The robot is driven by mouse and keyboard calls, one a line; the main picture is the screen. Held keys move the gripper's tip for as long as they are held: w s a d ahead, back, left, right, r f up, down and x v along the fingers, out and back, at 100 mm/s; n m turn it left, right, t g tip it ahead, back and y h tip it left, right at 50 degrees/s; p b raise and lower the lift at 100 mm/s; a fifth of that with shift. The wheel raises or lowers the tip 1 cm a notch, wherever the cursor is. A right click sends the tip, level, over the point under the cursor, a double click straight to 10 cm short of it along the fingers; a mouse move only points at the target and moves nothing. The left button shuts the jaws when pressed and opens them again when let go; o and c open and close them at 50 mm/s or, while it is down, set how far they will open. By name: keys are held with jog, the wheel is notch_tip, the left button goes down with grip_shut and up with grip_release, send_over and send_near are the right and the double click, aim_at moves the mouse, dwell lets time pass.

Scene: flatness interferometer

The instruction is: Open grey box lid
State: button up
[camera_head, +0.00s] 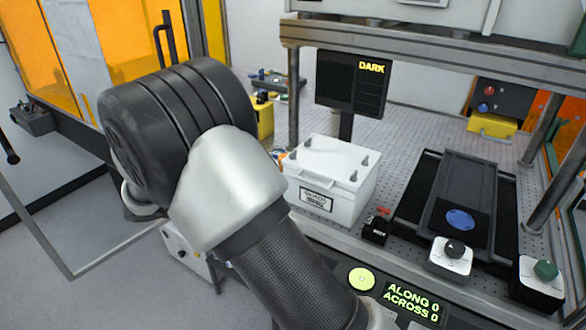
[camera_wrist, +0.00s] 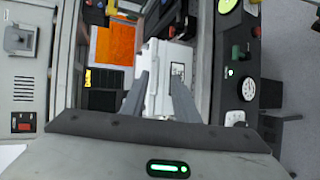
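The pale grey box (camera_head: 322,202) stands on the perforated bench in the head view, with a dark-framed label on its front. Its lid (camera_head: 328,158) lies flat on top, looks shut, and carries several small grey knobs. In the wrist view the box (camera_wrist: 160,58) appears turned sideways, beyond my fingers and partly hidden by them. My gripper (camera_wrist: 157,77) has its two grey fingers spread apart with nothing visibly held between them. I cannot tell how far the fingertips are from the box. In the head view my gripper is out of sight.
A dark screen reading DARK (camera_head: 352,83) stands behind the box. Metal frame posts and an upper beam (camera_head: 400,48) enclose the bench. An ALONG/ACROSS display (camera_head: 412,302) sits in front.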

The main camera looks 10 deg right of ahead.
aim_at(310, 182)
jog(key=w+a+f+t+h, duration=0.1)
jog(key=w+a+f+t, duration=0.1)
jog(key=a, duration=0.2)
jog(key=shift+n, duration=0.5)
jog(key=p+x, duration=0.2)
jog(key=x, duration=1.5)
jog(key=shift+d+f+p, duration=0.2)
jog(key=shift+d+p, duration=0.05)
jog(key=shift+p, duration=0.1)
grip_shut()
